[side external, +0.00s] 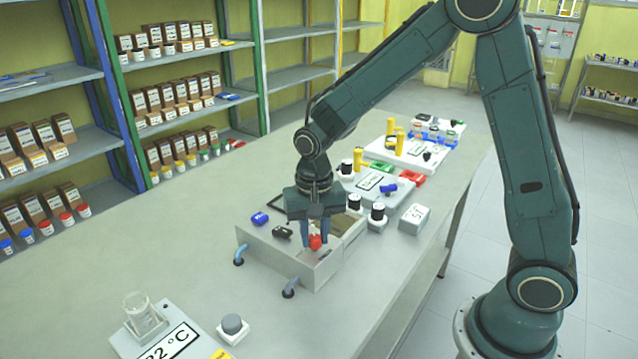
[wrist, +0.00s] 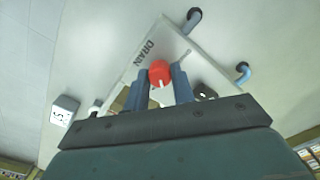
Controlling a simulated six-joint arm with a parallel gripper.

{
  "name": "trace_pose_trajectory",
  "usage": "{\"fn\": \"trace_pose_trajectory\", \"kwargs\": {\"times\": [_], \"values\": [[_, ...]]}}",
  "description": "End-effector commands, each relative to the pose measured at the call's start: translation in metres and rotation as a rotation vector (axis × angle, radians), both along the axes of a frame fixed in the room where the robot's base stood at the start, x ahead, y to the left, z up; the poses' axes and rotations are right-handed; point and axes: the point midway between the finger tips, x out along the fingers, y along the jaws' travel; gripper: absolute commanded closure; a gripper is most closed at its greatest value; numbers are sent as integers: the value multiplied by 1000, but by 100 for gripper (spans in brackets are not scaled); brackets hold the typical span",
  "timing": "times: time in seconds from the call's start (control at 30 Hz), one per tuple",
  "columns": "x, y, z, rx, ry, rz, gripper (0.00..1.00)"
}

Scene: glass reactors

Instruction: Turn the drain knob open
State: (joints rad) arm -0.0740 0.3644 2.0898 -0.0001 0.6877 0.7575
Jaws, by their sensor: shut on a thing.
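The drain knob (side external: 315,242) is red and sits on top of the grey box (side external: 300,272) on the bench. In the wrist view the knob (wrist: 160,73) shows a white mark on its face, beside the printed word DRAIN (wrist: 146,48). My gripper (side external: 317,240) points down over the box, with a blue finger on each side of the knob. In the wrist view my gripper (wrist: 160,78) is shut on the knob. The exact contact of the fingertips is partly hidden.
A blue knob (side external: 260,218) and a black knob (side external: 283,231) stand on the box left of my gripper. Pipe elbows (side external: 289,290) stick out at the front. A temperature display (side external: 170,340) with a glass beaker (side external: 143,312) stands front left. More devices (side external: 385,185) crowd behind; the right front bench is clear.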

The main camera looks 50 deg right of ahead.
Motion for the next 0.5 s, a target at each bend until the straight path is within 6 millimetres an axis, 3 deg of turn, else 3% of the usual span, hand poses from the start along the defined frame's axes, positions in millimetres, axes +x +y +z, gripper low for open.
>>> {"fn": "trace_pose_trajectory", "kwargs": {"times": [0.5], "values": [[1,0,1,0,-3,-119,98]]}}
